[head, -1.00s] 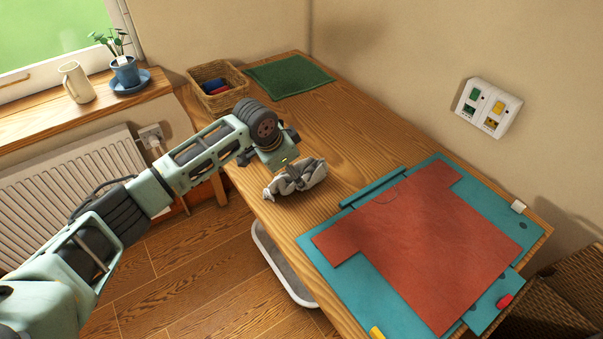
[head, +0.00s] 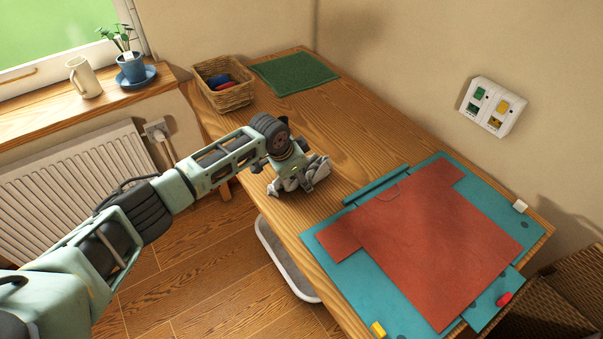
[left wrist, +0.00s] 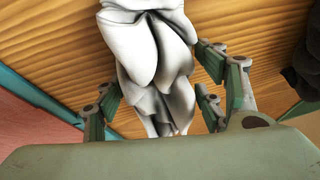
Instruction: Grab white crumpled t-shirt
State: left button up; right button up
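The white crumpled t-shirt (head: 308,176) lies bunched near the left edge of the wooden table, looking greyish in the head view. My left gripper (head: 287,168) is down at it, and my wrist hides part of the cloth. In the left wrist view the shirt (left wrist: 152,60) runs between the spread fingers of my left gripper (left wrist: 160,85). The fingers stand apart on both sides of the cloth. A gap shows on the right; on the left, contact is hard to tell. My right gripper is not in view.
A teal folding board (head: 330,238) with a red t-shirt (head: 435,240) spread on it covers the near right of the table. A wicker basket (head: 236,98) and a green folded cloth (head: 295,73) sit at the far end. The table between is clear.

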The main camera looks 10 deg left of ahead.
pick_arm(q)
jog(key=c, duration=0.7)
jog(key=shift+r, duration=0.1)
